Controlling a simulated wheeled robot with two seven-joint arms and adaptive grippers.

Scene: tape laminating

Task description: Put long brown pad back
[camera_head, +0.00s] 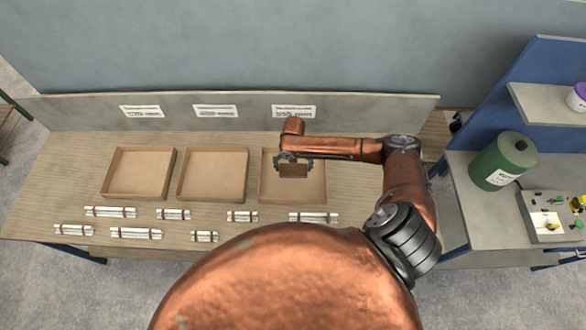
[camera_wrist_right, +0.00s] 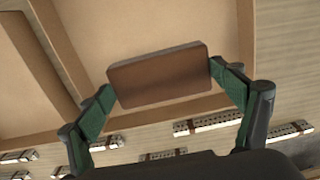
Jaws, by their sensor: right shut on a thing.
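A brown rectangular pad (camera_head: 293,171) is held over the right one of three shallow brown trays (camera_head: 292,196). My right gripper (camera_head: 293,166) is shut on the pad by its two ends. In the right wrist view the pad (camera_wrist_right: 160,78) sits level between the green fingers of the gripper (camera_wrist_right: 160,85), with the tray floor behind it. I cannot tell how high the pad is above the tray floor. The left gripper is not in view.
The middle tray (camera_head: 212,175) and left tray (camera_head: 138,173) look empty. Several white racks with brown bands (camera_head: 313,217) lie in rows in front of the trays. A low back panel (camera_head: 370,112) with labels stands behind. A green canister (camera_head: 502,161) stands on the side bench at right.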

